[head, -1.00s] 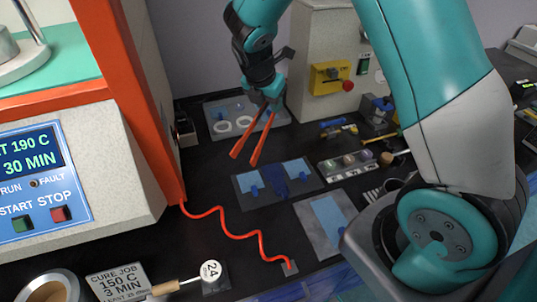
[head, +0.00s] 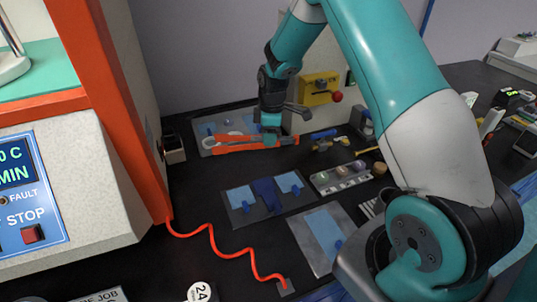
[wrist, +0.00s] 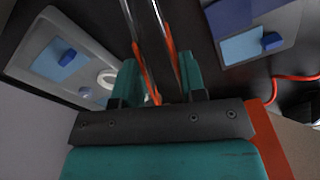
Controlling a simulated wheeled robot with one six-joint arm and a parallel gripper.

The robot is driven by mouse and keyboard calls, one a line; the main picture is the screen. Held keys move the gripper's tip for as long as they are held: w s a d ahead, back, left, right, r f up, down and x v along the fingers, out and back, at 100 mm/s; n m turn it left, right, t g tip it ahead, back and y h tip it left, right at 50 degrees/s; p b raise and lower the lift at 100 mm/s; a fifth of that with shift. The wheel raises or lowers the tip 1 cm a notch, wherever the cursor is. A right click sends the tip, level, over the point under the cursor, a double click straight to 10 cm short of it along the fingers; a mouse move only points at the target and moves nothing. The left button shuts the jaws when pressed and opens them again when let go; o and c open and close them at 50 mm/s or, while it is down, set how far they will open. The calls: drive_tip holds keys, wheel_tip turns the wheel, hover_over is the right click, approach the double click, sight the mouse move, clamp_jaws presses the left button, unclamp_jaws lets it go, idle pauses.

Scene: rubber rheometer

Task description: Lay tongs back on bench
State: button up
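The tongs (head: 238,145) have orange-red handles and lie roughly level across the head view, at the front edge of the grey tray. In the wrist view the tongs (wrist: 172,55) show two shiny metal arms with orange-red parts running between my fingers. My gripper (head: 269,130) points down over the tongs in the head view. In the wrist view my gripper's teal fingers (wrist: 160,82) stand on both sides of the tongs and appear to touch them. I cannot tell whether the tongs touch the bench (head: 195,185).
The grey tray (head: 203,128) with white rings and blue pieces is behind the tongs. The orange-framed machine (head: 105,120) stands left.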

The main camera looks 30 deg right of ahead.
wheel_tip(320, 180, down, 8)
drive_tip(key=shift+f+p, duration=0.15)
drive_tip(key=shift+p, duration=0.35)
drive_tip(key=o, duration=0.5)
wheel_tip(320, 180, up, 12)
drive_tip(key=f+b, duration=0.1)
drive_tip(key=b, duration=0.1)
drive_tip(key=s+a+r, duration=0.3)
drive_tip(key=a+r, duration=0.3)
drive_tip(key=r, duration=0.1)
drive_tip(key=s+a+r+m+y, duration=0.1)
drive_tip(key=s+a+r, duration=0.2)
drive_tip(key=s, duration=0.6)
drive_tip(key=s+a+r+m+y, duration=0.1)
drive_tip(key=s+a+r+m, duration=0.1)
drive_tip(key=s+a+r, duration=0.2)
drive_tip(key=s+a+r+m+y, duration=0.1)
drive_tip(key=s+a+r, duration=0.3)
drive_tip(key=s+a, duration=0.5)
drive_tip(key=shift+s+r+y, duration=0.15)
drive_tip(key=shift+s+y, duration=0.15)
drive_tip(key=shift+s, duration=2.45)
